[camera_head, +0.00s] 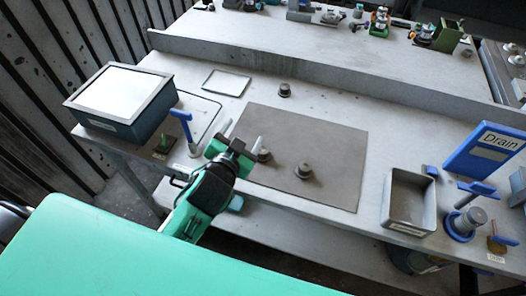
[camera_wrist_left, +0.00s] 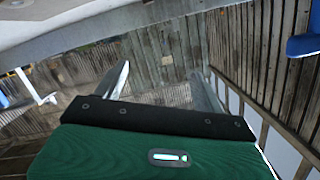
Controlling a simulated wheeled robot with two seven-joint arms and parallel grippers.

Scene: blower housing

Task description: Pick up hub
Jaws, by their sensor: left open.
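Three small dark round stepped parts are on the table; I cannot tell for certain which is the hub. One round part (camera_head: 303,171) sits on the grey-brown mat (camera_head: 335,145), and another round part (camera_head: 264,155) sits near the mat's left side, just right of my gripper. A third round part (camera_head: 285,89) stands behind the mat. My left gripper (camera_head: 241,136) is at the mat's left front edge with its fingers apart. In the left wrist view the gripper (camera_wrist_left: 160,90) has nothing between its fingers. My right gripper is not in view.
A blue box with a white top (camera_head: 118,93) stands at left, near a blue-handled tool (camera_head: 183,125). A grey open bin (camera_head: 409,201), a blue Drain sign (camera_head: 484,150) and a blue-based cylinder (camera_head: 464,222) are at right. The mat's right part is clear.

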